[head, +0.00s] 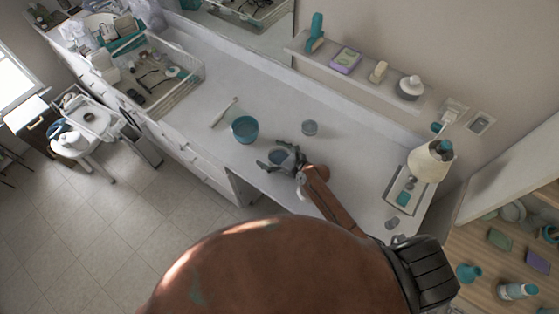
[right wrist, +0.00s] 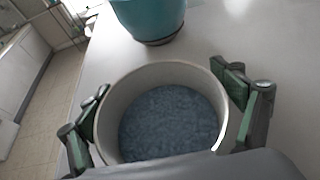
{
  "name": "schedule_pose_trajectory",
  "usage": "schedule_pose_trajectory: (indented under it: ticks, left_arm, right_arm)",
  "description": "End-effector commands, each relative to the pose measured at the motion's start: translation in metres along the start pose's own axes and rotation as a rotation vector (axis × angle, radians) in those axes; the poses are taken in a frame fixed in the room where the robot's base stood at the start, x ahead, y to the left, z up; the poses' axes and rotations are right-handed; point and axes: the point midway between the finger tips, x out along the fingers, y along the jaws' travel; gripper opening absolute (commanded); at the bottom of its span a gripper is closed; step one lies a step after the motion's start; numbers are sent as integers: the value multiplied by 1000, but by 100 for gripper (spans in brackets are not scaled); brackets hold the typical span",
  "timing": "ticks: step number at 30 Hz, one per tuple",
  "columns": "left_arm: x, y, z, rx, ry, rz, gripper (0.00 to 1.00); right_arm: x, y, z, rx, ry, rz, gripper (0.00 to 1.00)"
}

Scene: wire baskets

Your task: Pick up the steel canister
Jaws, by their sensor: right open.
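The steel canister (right wrist: 116,90) is a round, open-topped grey vessel with a blue-grey inside. In the right wrist view it stands between the fingers of my right gripper (right wrist: 162,92), one finger on each side. The jaws are open around it; I cannot tell whether either finger touches the wall. In the head view my right gripper (head: 281,160) is over the counter, with the canister's round top (head: 280,156) between its fingers. Its lower part is hidden. My left gripper is not in view.
A teal cup (head: 245,129) stands on the counter (head: 275,105) beside the canister. A wire basket (head: 160,80) is at the far left, a wall shelf (head: 360,83) behind, and a lamp (head: 430,163) at right.

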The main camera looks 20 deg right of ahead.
Motion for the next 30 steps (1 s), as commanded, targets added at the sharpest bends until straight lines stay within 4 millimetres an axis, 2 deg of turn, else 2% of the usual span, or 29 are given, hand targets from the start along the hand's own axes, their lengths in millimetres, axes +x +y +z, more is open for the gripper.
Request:
schedule_pose_trajectory:
  ticks: [2,30]
  left_arm:
    - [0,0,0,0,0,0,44]
    - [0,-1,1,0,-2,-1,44]
  right_arm:
    - [0,0,0,0,0,-1,83]
    - [-1,-1,0,0,1,-1,19]
